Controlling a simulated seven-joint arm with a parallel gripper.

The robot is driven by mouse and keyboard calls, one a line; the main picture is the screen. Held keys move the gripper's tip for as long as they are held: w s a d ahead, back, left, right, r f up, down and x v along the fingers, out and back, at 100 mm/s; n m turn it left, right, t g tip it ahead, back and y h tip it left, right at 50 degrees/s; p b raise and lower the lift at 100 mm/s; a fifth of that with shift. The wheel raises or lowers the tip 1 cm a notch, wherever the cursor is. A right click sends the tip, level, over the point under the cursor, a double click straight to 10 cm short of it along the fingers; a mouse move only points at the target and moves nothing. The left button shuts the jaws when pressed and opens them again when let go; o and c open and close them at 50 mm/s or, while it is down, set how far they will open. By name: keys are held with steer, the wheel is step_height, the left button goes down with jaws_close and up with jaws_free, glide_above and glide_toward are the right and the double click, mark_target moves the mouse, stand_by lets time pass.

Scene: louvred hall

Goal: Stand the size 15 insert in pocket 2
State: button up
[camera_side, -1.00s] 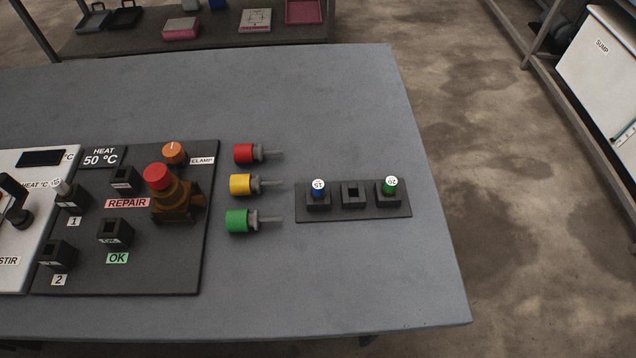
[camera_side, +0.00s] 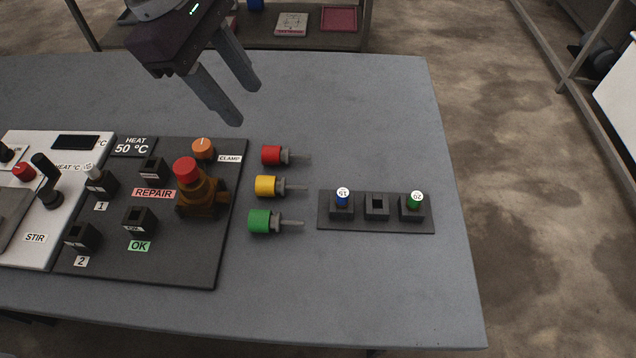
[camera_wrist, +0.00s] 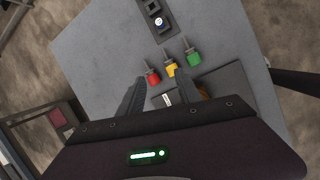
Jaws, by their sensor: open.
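The blue size 15 insert (camera_side: 342,200) stands upright in the left socket of a dark rack (camera_side: 360,226), its white top facing up. It also shows near the top of the wrist view (camera_wrist: 158,22). Pocket 2 (camera_side: 82,237) is a black square block at the lower left of the dark panel, above the label 2; its opening looks empty. Pocket 1 (camera_side: 102,186) has a pale-topped piece standing in it. My gripper (camera_side: 242,102) is open and empty, above the table behind the panel, well left of the rack and apart from the insert.
A green insert labelled 20 (camera_side: 416,201) stands in the rack's right socket; the middle socket (camera_side: 376,206) is empty. Red, yellow and green-handled tools (camera_side: 260,221) lie between panel and rack. A brown valve with a red knob (camera_side: 190,180) rises from the panel.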

mark_target(341, 192)
steer(key=d+f+n, duration=0.1)
steer(key=d+f, duration=0.3)
steer(key=f, duration=0.2)
steer(key=s+d+f+n, duration=0.1)
steer(key=d+f, duration=0.4)
steer(key=f, duration=0.2)
steer(key=s+d+f+n+g, duration=0.1)
steer(key=d+f, duration=0.4)
steer(key=f, duration=0.1)
steer(key=shift+f, duration=0.15)
jaws_close()
steer(key=shift+w, duration=0.1)
stand_by(0.4)
jaws_free()
